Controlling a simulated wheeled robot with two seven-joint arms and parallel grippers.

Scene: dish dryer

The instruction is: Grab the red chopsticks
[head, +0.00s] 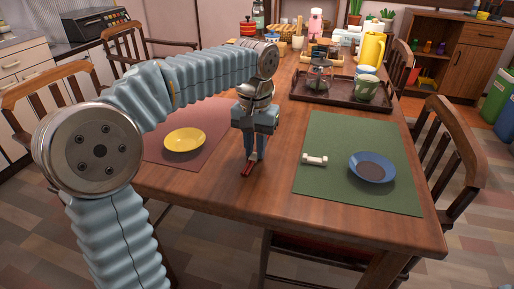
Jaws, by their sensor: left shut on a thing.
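The red chopsticks (246,169) show as a short dark red strip at the tips of my left gripper, just above or on the wooden table between the two placemats. My left gripper (251,158) points straight down and is shut on the red chopsticks. Most of their length is hidden or too small to make out. I cannot tell whether they touch the table. My right gripper is not in view.
A yellow bowl (184,140) sits on a red placemat (160,157) at left. A blue bowl (372,167) and a white chopstick rest (315,159) lie on a green placemat (340,198) at right. A dark tray (322,97) with cups stands behind. Chairs flank the table.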

